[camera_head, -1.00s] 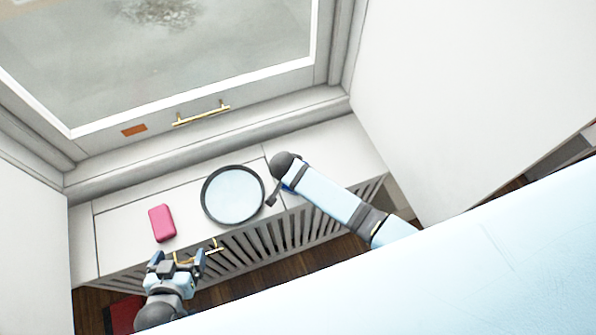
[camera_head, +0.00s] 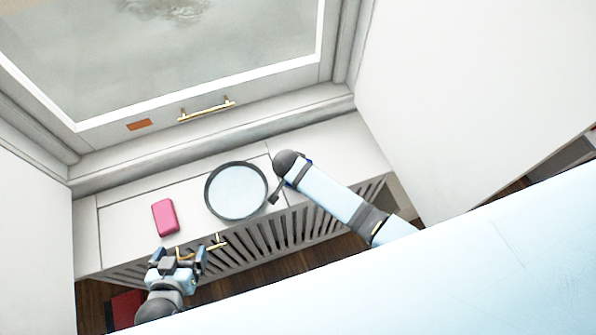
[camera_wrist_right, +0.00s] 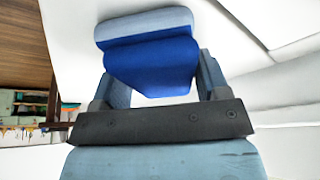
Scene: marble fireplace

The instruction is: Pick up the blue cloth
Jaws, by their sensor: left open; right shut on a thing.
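The blue cloth (camera_wrist_right: 150,62) is a folded block, dark blue with a paler top layer, in the right wrist view. My right gripper (camera_wrist_right: 155,82) is shut on it, with one finger at each side. In the head view my right arm's wrist hides most of the cloth and the gripper; only a sliver of blue shows beside the wrist. My left gripper (camera_head: 177,257) is open and empty, by the front edge of the white ledge.
A round black-rimmed pan or tray (camera_head: 237,191) and a pink block (camera_head: 165,217) lie on the white ledge (camera_head: 130,212). The ledge has a slatted front and a brass handle (camera_head: 216,242). White walls stand at both sides.

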